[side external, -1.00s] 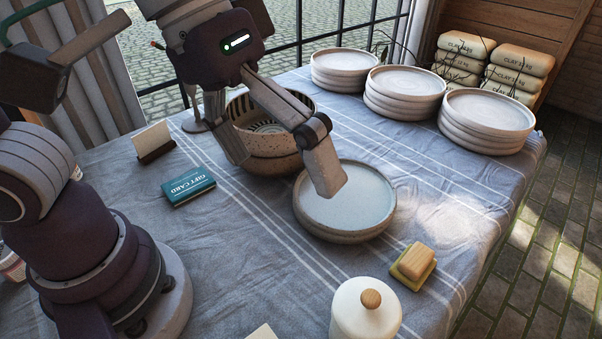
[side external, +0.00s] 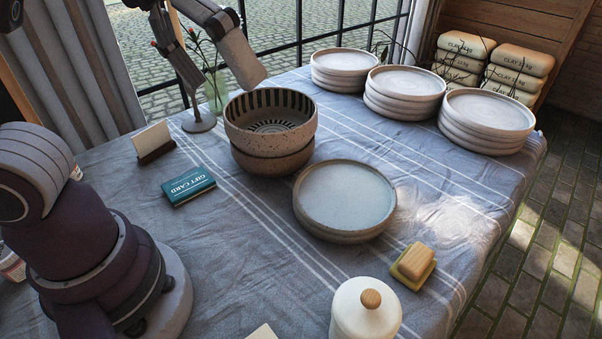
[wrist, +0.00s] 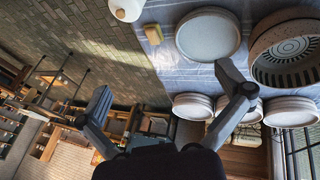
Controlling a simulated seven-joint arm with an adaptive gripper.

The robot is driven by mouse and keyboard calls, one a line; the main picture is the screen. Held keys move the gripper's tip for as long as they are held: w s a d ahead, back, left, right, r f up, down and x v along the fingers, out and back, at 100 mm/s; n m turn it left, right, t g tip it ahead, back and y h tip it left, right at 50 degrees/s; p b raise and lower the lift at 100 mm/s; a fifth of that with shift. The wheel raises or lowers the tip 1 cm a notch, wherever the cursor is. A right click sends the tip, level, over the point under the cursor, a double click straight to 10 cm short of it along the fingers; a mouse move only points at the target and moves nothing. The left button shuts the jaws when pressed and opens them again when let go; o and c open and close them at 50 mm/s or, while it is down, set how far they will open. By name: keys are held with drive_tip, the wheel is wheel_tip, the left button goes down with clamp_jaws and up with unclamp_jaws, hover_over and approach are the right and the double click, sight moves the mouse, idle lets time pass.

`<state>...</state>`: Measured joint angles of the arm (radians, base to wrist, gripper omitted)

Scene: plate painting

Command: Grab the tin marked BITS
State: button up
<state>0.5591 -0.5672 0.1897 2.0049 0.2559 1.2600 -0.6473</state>
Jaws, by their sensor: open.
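I see no tin with the word BITS readable in either view. A white lidded jar with a round wooden knob (side external: 366,308) stands at the front of the table in the side view, cut off by the lower edge. No lettering shows on it. Part of the white jar also shows at the top of the wrist view (wrist: 126,8). My gripper (side external: 224,84) is raised at the top of the side view, partly cut off, near the window side and behind the bowls. In the wrist view its fingers (wrist: 165,80) are spread apart with nothing between them.
Two stacked bowls (side external: 270,125), a stack of grey plates (side external: 345,198), a yellow sponge-like block (side external: 414,263), and a teal gift card box (side external: 188,186) are on the cloth. Three plate stacks (side external: 404,88) line the back. A glass vase (side external: 217,90) stands near the window.

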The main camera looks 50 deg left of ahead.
drive_tip(key=a+f+t+y, duration=0.2)
drive_tip(key=a+f+y, duration=0.1)
drive_tip(key=a+f, duration=0.4)
drive_tip(key=shift+w+a+f+y, duration=0.25)
drive_tip(key=shift+w+a, duration=0.2)
drive_tip(key=shift+a, duration=0.5)
drive_tip(key=m+g+h, duration=0.4)
drive_tip(key=m, duration=1)
approach(359, 305)
wheel_tip(359, 305, down, 3)
drive_tip(key=w, duration=0.1)
drive_tip(key=shift+m, duration=0.4)
drive_tip(key=x, duration=0.3)
drive_tip(key=d+x, duration=0.1)
drive_tip(key=x, duration=0.1)
drive_tip(key=shift+s, duration=0.25)
drive_tip(key=x, duration=0.6)
drive_tip(key=shift+w+a+f, duration=0.1)
drive_tip(key=shift+a+f, duration=0.05)
drive_tip(key=shift+a, duration=0.2)
drive_tip(key=shift+c, duration=0.4)
